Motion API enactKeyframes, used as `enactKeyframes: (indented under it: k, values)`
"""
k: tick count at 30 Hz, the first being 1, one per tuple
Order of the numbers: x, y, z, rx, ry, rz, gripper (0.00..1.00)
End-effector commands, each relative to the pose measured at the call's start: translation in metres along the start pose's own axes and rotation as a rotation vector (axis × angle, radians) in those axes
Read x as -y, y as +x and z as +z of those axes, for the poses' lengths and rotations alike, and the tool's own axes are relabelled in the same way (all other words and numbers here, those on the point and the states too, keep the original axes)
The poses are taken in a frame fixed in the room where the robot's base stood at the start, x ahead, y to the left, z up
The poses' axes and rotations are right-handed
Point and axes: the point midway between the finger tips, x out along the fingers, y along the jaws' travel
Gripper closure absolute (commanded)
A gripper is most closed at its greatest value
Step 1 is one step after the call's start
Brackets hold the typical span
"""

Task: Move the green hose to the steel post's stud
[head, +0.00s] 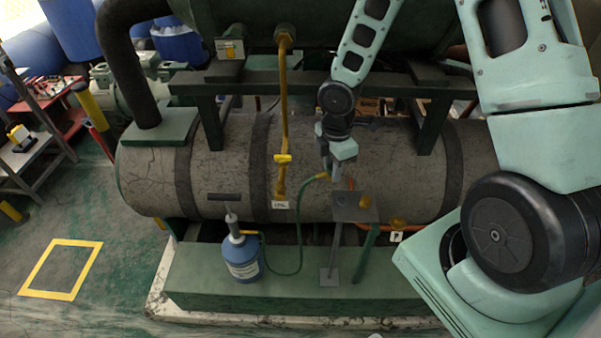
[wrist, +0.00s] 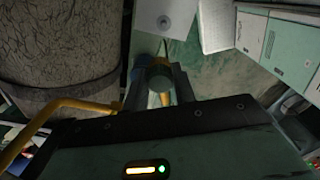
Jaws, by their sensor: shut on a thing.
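The green hose (head: 300,240) runs from the blue bottle (head: 242,258) in a low loop up to its yellow end fitting (head: 322,176). My gripper (head: 336,172) is shut on the hose's end and holds it in front of the grey tank, above and left of the steel post's top plate. In the wrist view the hose end (wrist: 160,84) sits between the fingers. The steel post (head: 332,258) stands on the green base with a grey square plate (head: 350,210) on top. The plate also shows in the wrist view (wrist: 150,14).
The large cracked tank (head: 230,150) lies close behind. A yellow pipe with a yellow valve handle (head: 283,158) comes down left of my gripper. An orange-brown fitting (head: 397,224) and a green upright (head: 367,255) stand right of the post.

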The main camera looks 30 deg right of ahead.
Motion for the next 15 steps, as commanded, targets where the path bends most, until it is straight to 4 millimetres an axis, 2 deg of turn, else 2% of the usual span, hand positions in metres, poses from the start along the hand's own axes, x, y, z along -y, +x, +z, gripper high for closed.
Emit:
enactKeyframes:
  k: [1,3,6,15]
  values:
    - [0.004,0.006,0.012,-0.002,0.002,0.001,0.95]
    - [0.008,0.008,0.022,-0.003,-0.003,0.002,0.95]
    - [0.013,0.009,0.032,-0.004,-0.008,0.002,0.95]
    - [0.015,0.018,0.036,-0.004,-0.013,0.002,0.95]
